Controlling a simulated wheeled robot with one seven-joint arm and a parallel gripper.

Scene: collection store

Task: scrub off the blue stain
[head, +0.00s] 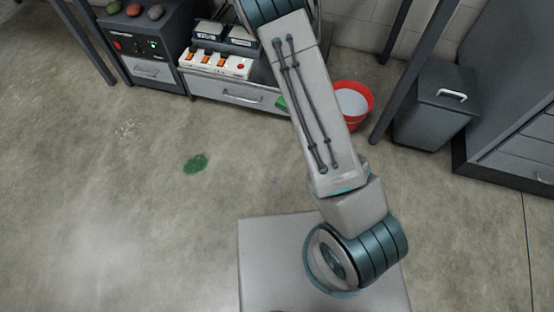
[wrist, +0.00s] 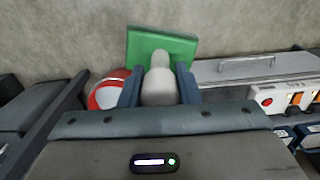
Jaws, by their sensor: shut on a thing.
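A small, faint blue stain (head: 275,181) shows on the concrete floor in the head view, just beyond the grey plate of my base. My gripper (wrist: 158,78) is shut on the pale grey knob handle of a green scrubber (wrist: 160,46) in the wrist view. The scrubber's green block is at the far end of the fingers. In the head view my arm hides the gripper; only a green edge of the scrubber (head: 282,103) shows left of the arm, away from the blue stain. The blue stain is not visible in the wrist view.
A larger green stain (head: 195,163) and a pale speckled patch (head: 126,128) mark the floor. A red bucket (head: 368,91) stands right of my arm, near a grey bin (head: 432,105). Drawer cabinets (head: 235,92) line the back. The left floor is clear.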

